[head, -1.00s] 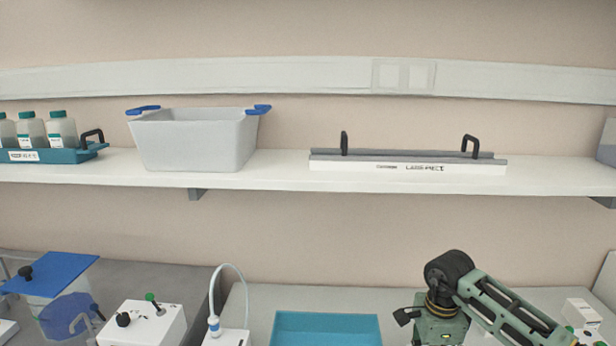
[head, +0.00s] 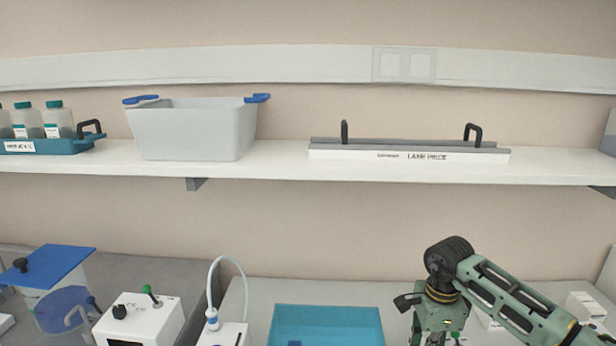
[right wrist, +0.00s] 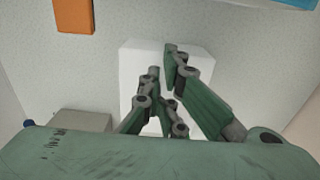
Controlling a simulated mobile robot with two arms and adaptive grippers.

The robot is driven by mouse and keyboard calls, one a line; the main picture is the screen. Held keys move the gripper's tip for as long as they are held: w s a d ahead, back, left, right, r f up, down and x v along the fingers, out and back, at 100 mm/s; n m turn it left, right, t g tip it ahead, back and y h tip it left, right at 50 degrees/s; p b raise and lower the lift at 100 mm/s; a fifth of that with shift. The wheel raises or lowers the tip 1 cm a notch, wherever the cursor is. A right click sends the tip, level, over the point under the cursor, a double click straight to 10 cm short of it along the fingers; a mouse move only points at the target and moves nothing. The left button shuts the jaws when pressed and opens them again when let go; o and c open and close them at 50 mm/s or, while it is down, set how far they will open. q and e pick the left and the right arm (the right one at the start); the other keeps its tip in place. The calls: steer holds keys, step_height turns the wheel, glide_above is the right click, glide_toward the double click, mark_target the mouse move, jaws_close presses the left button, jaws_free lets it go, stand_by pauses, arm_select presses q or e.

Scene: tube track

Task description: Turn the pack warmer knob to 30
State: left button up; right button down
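A white box with a black knob (head: 120,312) and a green-tipped lever stands on the bench at the lower left of the head view. I see no readable label or scale on it, so I cannot tell if it is the pack warmer. No knob shows on that box. My left gripper is out of view.
A teal tray (head: 325,325) lies on the bench, left of my right arm. A blue-lidded container (head: 50,268) stands at far left. The shelf above holds a grey bin (head: 195,130) and a long handled rack (head: 408,152). An orange block (right wrist: 74,14) shows in the wrist view.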

steer(key=shift+w+d, duration=0.1)
steer(key=shift+d, duration=0.15)
steer(key=shift+w+a+r, duration=0.1)
steer(key=shift+w+a, duration=0.05)
steer(key=shift+a, duration=0.1)
step_height(320, 180, up, 6)
steer(key=p, duration=0.3)
steer(key=shift+a, duration=0.15)
stand_by(0.4)
